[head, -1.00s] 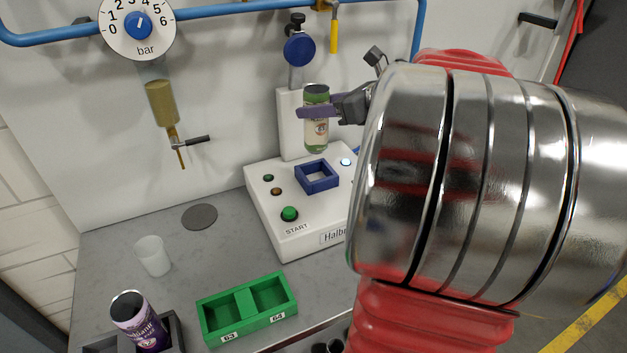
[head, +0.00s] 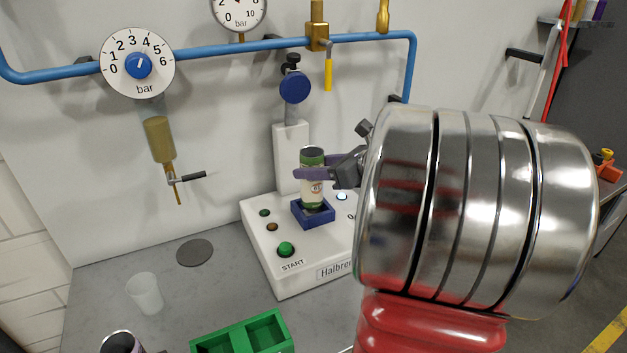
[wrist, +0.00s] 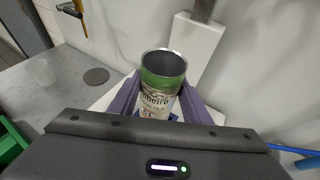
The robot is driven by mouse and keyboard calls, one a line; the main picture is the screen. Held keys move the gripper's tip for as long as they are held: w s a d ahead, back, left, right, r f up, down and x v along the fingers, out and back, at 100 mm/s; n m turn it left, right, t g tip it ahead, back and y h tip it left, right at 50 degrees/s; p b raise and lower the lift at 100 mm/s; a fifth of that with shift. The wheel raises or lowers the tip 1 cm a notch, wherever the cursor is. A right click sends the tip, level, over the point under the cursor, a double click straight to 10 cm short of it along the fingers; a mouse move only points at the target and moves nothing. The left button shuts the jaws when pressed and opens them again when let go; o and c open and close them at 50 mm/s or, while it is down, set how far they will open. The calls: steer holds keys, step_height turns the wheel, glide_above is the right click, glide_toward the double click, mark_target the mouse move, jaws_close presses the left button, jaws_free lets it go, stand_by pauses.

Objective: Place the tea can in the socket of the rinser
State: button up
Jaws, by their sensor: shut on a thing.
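The tea can (head: 312,190), white with a green band and an open top, stands upright with its lower end at the blue square socket (head: 313,215) of the rinser (head: 285,262). It looks to be inside the socket, but I cannot tell if it rests on the bottom. My gripper (head: 312,174) is shut on the can, with purple fingers around its middle. In the wrist view the can (wrist: 160,88) sits between the fingers (wrist: 158,103), and its lower end is hidden.
A green block (head: 240,335) with two compartments lies in front of the rinser. A clear cup (head: 145,293) and a dark disc (head: 195,253) are on the grey table to the left. A white column with a blue round head (head: 294,87) stands behind the can.

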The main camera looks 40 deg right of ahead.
steer(key=shift+f, duration=1.75)
steer(key=shift+f, duration=0.1)
steer(key=o, duration=1)
steer(key=shift+s+d+r, duration=0.1)
steer(key=shift+s+r, duration=0.25)
steer(key=shift+s, duration=0.05)
steer(key=v, duration=1.1)
